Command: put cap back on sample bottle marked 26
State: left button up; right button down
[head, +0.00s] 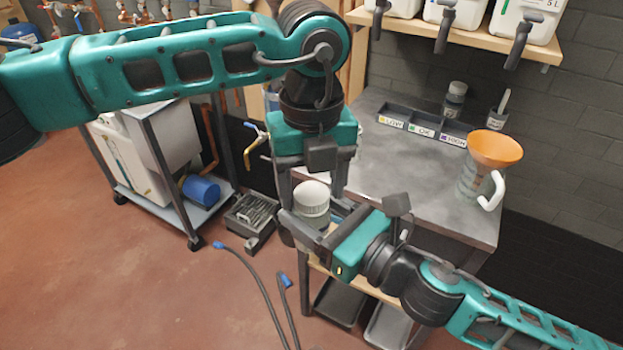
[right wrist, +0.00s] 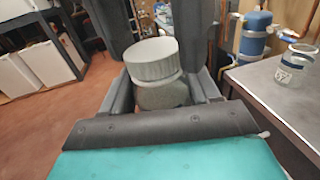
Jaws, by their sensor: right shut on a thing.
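A sample bottle (right wrist: 165,96) with a wide pale cap (right wrist: 151,60) stands roughly upright in my right gripper (head: 306,225), which is shut on the bottle's body. The cap is on the bottle's top; I cannot tell whether it is fully seated. The head view shows the cap (head: 312,196) as white, just off the workbench's left front edge. My left gripper (head: 312,185) points down over it, its fingers apart on either side, with a gap visible by the cap in the wrist view. No number 26 is legible.
The grey workbench (head: 420,185) holds a jug (head: 470,184) with an orange funnel (head: 495,149), a labelled tray (head: 425,128) and another capped bottle (head: 454,100). An open glass jar (right wrist: 293,68) stands on the bench in the wrist view. A cart (head: 190,205) stands left; hoses lie on the floor.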

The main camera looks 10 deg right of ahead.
pick_arm(q)
jog(key=c, duration=0.9)
jog(key=m, duration=0.6)
jog(key=shift+m, duration=0.4)
jog(key=shift+c, duration=0.2)
jog(key=m, duration=1.2)
jog(key=shift+m, duration=0.3)
jog(key=m, duration=0.3)
jog(key=shift+m, duration=0.4)
jog(key=m, duration=0.4)
jog(key=shift+m, duration=0.3)
jog(key=o, duration=1.2)
jog(key=shift+o, duration=0.2)
jog(key=shift+r, duration=0.1)
notch_tip(320, 180, up, 12)
